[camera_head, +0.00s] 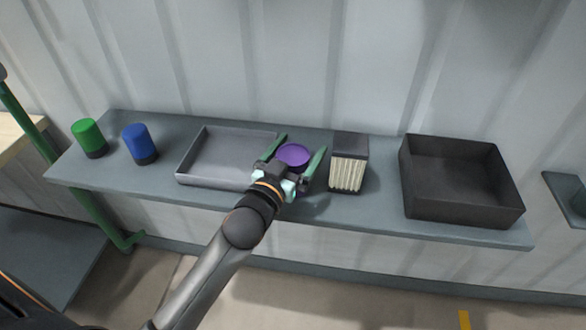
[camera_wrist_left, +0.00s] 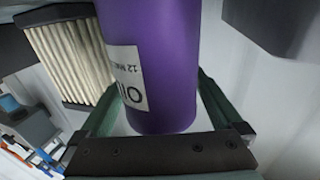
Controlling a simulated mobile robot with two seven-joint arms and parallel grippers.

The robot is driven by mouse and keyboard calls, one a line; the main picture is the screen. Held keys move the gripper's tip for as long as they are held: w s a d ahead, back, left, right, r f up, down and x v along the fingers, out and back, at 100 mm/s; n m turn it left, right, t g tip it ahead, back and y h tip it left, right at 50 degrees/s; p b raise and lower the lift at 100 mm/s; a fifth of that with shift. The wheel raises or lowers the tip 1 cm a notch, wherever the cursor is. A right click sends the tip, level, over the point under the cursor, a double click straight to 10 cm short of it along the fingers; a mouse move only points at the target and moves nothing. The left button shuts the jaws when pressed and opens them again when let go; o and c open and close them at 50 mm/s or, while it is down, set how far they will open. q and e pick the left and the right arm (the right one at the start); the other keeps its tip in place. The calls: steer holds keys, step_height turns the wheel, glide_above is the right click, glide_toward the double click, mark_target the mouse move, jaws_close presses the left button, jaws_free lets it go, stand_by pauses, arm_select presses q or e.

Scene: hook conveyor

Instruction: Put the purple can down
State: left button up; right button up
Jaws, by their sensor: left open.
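The purple can (camera_head: 293,155) stands on the grey shelf (camera_head: 385,215), between the shallow grey tray (camera_head: 190,179) and the pleated filter. My left gripper (camera_head: 301,146) is open, with one green finger on each side of the can. In the left wrist view the purple can (camera_wrist_left: 165,60) fills the middle, with a white label, and sits between the two fingers (camera_wrist_left: 158,95). The gripper hides the can's lower part in the head view, so its contact with the shelf does not show. My right gripper is not in view.
The filter (camera_head: 348,163) stands close to the right of the can. A dark open box (camera_head: 462,210) is farther right. A blue can (camera_head: 139,143) and a green can (camera_head: 89,137) stand at the left end. Bare shelf lies between filter and box.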

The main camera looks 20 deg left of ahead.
arm_select(q)
steer(key=c, duration=1.5)
jaws_close()
steer(key=shift+r, duration=0.15)
